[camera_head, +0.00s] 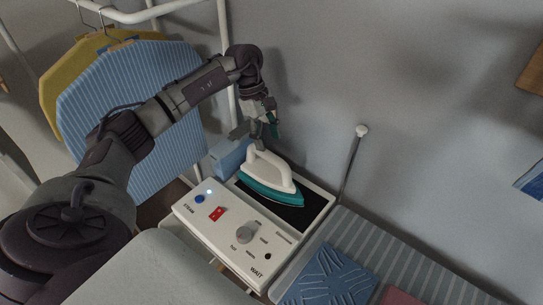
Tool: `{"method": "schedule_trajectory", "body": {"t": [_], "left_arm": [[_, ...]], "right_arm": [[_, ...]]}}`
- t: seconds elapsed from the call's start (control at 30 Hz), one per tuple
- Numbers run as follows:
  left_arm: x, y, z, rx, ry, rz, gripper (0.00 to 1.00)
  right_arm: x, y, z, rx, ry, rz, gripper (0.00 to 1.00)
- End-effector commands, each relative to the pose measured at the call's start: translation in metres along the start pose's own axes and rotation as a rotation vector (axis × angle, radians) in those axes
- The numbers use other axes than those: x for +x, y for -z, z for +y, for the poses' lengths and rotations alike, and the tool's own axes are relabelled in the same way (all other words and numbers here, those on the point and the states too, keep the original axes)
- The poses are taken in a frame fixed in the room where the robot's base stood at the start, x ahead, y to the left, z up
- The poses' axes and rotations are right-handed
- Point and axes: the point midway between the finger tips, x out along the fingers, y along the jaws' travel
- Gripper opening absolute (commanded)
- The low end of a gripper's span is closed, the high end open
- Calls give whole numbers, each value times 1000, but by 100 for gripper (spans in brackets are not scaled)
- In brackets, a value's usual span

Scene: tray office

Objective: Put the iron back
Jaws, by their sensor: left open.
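The iron (269,181) has a white body and handle and a teal base. It sits on the dark plate (298,215) of the white ironing station, behind the control panel. My left gripper (256,136) is open and empty, just above and behind the iron's handle, pointing down. It looks apart from the handle, though the exact gap is hard to judge. My right gripper is not in view.
The control panel (228,240) has a blue button, a red switch and a grey knob. Blue and yellow shirts (135,95) hang at left. A blue folded cloth (327,277) lies on the striped surface (395,255) at right. A thin rod (352,165) stands behind.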

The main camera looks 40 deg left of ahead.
Motion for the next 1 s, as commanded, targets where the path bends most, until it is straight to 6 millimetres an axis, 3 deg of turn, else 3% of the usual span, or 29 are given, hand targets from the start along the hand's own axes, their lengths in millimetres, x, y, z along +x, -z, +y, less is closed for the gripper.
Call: {"method": "schedule_trajectory", "body": {"t": [0.03, 0.2, 0.37, 1.0], "left_arm": [[-8, 2, 1, 1, -6, 2, 54], [-39, 1, 1, -1, -3, 1, 54], [-55, 0, 0, -1, -1, 0, 54], [-58, 0, 0, -1, 1, 0, 54]], "right_arm": [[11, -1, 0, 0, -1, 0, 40], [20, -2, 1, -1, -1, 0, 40], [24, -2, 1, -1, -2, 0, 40], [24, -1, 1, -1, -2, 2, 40]]}}
